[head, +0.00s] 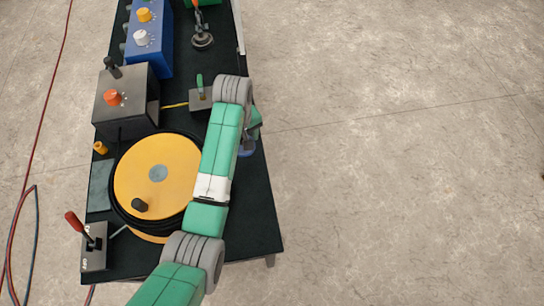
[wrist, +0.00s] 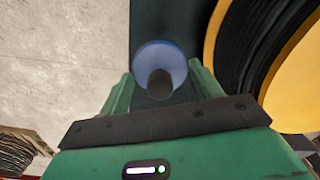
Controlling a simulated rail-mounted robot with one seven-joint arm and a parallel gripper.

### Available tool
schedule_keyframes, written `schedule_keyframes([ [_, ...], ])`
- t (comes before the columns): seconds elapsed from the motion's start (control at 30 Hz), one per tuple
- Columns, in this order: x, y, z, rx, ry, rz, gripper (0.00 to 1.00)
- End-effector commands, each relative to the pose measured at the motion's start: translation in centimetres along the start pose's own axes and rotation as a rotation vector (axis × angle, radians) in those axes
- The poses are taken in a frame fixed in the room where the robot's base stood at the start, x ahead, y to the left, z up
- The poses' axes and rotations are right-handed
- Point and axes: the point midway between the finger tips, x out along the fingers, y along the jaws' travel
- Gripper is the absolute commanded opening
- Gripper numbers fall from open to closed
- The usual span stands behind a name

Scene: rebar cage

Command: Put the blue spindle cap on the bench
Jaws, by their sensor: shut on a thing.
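The blue spindle cap (wrist: 172,57) is a round blue disc with a dark knob, seen between the green fingers of my gripper (wrist: 160,80) in the wrist view. My gripper is shut on it by the knob. In the head view only a blue sliver of the cap (head: 247,152) shows below my gripper (head: 248,138), mostly hidden by my arm. The cap is over the right edge strip of the black bench (head: 255,215), right of the reel. I cannot tell whether it touches the bench top.
A yellow cable reel (head: 150,170) with a dark handle stands close left of my arm. A grey box (head: 125,100) with an orange knob, a blue control box (head: 148,45) and a red-handled lever switch (head: 93,245) line the left side. The bench's front right is clear.

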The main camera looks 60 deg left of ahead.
Motion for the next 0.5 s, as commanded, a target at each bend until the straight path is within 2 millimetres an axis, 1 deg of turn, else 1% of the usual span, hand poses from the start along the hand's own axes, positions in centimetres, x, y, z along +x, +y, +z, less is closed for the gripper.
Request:
schedule_keyframes([
  [0.07, 0.1, -0.1, 0.0, -0.001, 0.0, 0.0, 0.38],
  [0.1, 0.7, -0.1, 0.0, -0.001, 0.0, -0.001, 0.38],
  [0.17, 2.0, -0.1, 0.0, -0.001, -0.002, -0.002, 0.38],
  [0.2, 3.0, -0.1, 0.0, -0.001, -0.003, -0.003, 0.38],
  [0.33, 5.5, 0.0, 0.0, -0.001, -0.001, -0.002, 0.38],
  [0.4, 6.0, 0.0, 0.0, 0.0, 0.001, 0.0, 0.38],
  [0.5, 6.2, 0.1, 0.0, 0.0, 0.001, 0.001, 0.38],
])
